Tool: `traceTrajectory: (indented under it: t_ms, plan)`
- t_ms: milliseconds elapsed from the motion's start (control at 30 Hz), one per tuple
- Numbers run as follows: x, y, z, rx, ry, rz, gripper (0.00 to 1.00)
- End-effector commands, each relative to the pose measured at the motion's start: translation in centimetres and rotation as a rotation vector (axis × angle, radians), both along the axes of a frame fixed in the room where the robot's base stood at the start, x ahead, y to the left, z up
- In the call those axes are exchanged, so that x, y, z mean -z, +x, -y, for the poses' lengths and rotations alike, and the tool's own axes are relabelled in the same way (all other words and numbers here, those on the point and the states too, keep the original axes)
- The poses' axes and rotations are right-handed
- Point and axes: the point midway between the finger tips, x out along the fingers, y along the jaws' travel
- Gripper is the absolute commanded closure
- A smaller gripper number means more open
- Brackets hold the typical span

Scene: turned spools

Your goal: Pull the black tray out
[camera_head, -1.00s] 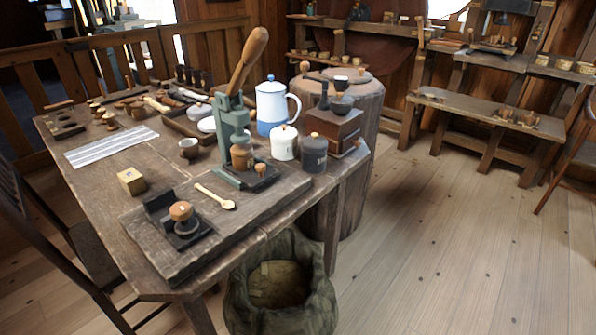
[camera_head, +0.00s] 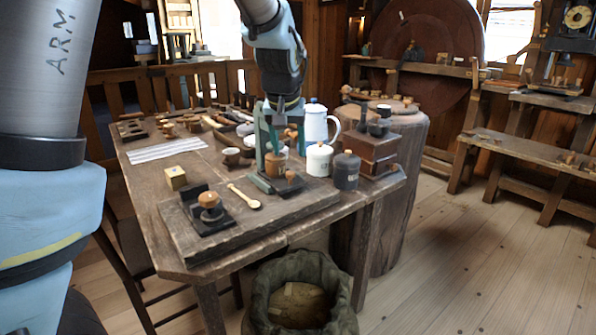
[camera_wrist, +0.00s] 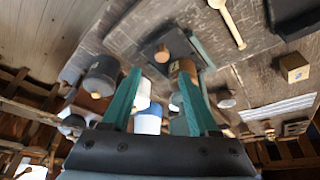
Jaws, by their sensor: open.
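The black tray (camera_head: 298,186) sits at the foot of the green lever press (camera_head: 263,150) on the raised board, with a small wooden knob (camera_head: 290,176) on it. In the wrist view the black tray (camera_wrist: 150,46) and its round wooden knob (camera_wrist: 162,54) show beyond the fingertips, beside the wooden cup (camera_wrist: 182,68). My gripper (camera_head: 284,138) hangs in front of the upper press, above the tray and apart from it. Its teal fingers are spread and empty, as the wrist view (camera_wrist: 158,74) also shows. My arm hides the press's lever.
A white lidded jar (camera_head: 319,160), a dark jar (camera_head: 346,171) and a grinder (camera_head: 372,152) stand close right of the press. A wooden spoon (camera_head: 245,197) and a black stand (camera_head: 205,222) lie left. A sack (camera_head: 300,300) stands on the floor in front.

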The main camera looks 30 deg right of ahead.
Motion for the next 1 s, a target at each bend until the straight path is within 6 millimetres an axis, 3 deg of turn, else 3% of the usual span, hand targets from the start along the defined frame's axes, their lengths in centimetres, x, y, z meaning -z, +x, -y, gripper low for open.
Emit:
traceTrajectory:
  t_ms: [200, 400, 833, 1000]
  plan:
    - [4.1, 1.4, 0.8, -0.002, 0.003, -0.002, 0.4]
    - [6.4, 2.2, 1.4, -0.002, 0.001, -0.002, 0.4]
    - [7.2, 2.5, 1.6, 0.0, 0.0, 0.0, 0.4]
    - [7.2, 2.5, 1.6, 0.0, 0.0, 0.0, 0.59]
